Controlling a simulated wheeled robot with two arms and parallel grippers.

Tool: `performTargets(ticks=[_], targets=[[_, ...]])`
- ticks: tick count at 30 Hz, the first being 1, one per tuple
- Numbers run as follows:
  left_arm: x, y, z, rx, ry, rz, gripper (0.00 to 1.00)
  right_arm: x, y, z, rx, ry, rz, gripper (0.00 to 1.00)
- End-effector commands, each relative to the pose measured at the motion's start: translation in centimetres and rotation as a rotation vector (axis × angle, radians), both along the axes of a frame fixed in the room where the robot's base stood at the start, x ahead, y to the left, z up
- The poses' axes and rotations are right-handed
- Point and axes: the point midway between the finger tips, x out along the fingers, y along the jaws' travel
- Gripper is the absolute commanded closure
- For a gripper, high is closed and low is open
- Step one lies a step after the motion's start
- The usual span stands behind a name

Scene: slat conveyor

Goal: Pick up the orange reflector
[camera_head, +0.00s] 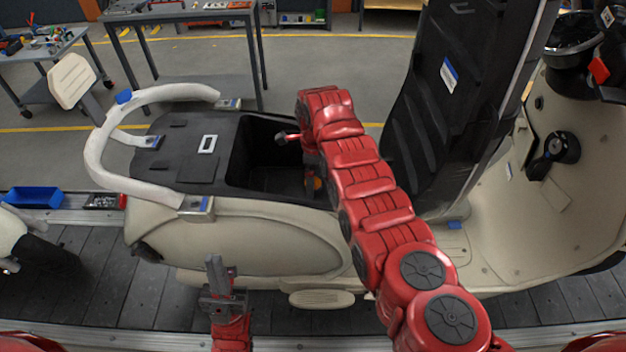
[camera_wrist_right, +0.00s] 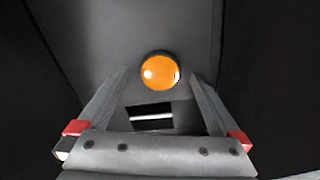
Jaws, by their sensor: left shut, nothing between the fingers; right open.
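The orange reflector (camera_wrist_right: 160,71) is a round, shiny disc on a dark grey surface in the right wrist view. It lies just beyond and between the spread fingertips of my right gripper (camera_wrist_right: 160,83), which is open, empty and not touching it as far as I can see. In the head view my right arm reaches down into the scooter's open under-seat compartment (camera_head: 262,160), and the arm hides its right part. A small orange patch shows beside the arm there. My left gripper (camera_head: 219,272) is shut and empty, in front of the scooter's cream side panel.
The scooter's raised black seat (camera_head: 435,110) stands close to the right of my right arm. The compartment walls surround the right gripper. A white grab rail (camera_head: 100,150) curves around the rear. A blue bin (camera_head: 34,197) sits at the far left beside the slat conveyor (camera_head: 90,265).

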Motion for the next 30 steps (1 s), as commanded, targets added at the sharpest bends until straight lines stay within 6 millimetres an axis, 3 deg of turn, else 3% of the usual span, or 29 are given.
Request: performTargets(ticks=[10, 24, 25, 30], targets=[[0.00, 0.00, 0.29, 0.000, 0.000, 0.000, 1.00, 0.00, -0.02, -1.12, 0.000, -0.001, 0.000, 0.00], [0.00, 0.00, 0.29, 0.000, 0.000, 0.000, 1.00, -0.04, -0.02, -1.10, 0.000, 0.000, 0.000, 0.85], [0.00, 0.00, 0.29, 0.000, 0.000, 0.000, 1.00, -0.03, -0.02, -1.10, 0.000, -0.001, 0.000, 0.89], [0.00, 0.00, 0.29, 0.000, 0.000, 0.000, 1.00, -0.04, -0.02, -1.10, 0.000, 0.000, 0.000, 0.89]])
